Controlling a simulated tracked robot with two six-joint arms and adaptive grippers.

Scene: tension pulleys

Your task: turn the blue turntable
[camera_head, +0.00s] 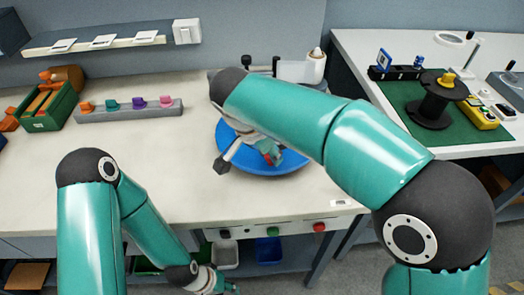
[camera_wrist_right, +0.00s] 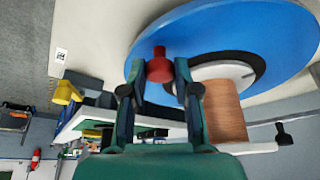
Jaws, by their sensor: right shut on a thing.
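The blue turntable (camera_head: 290,163) is a round disc on the white bench, partly hidden by my right arm; it also fills the top of the right wrist view (camera_wrist_right: 285,30). A red knob (camera_wrist_right: 159,68) stands on the disc near its rim. My right gripper (camera_head: 270,156) is at the front part of the disc, its two fingers shut on the knob, one on each side. In the right wrist view, a copper-coloured spool (camera_wrist_right: 225,112) sits at the turntable's middle, beside the right finger. My left gripper (camera_head: 212,284) hangs low at the bench front, partly cut off by the picture edge.
A grey rack (camera_head: 135,113) with several coloured pieces and a green bin (camera_head: 47,110) are at the back left. A side table with a green mat (camera_head: 450,135) and a black spool (camera_head: 432,105) stands right. The bench's left middle is clear.

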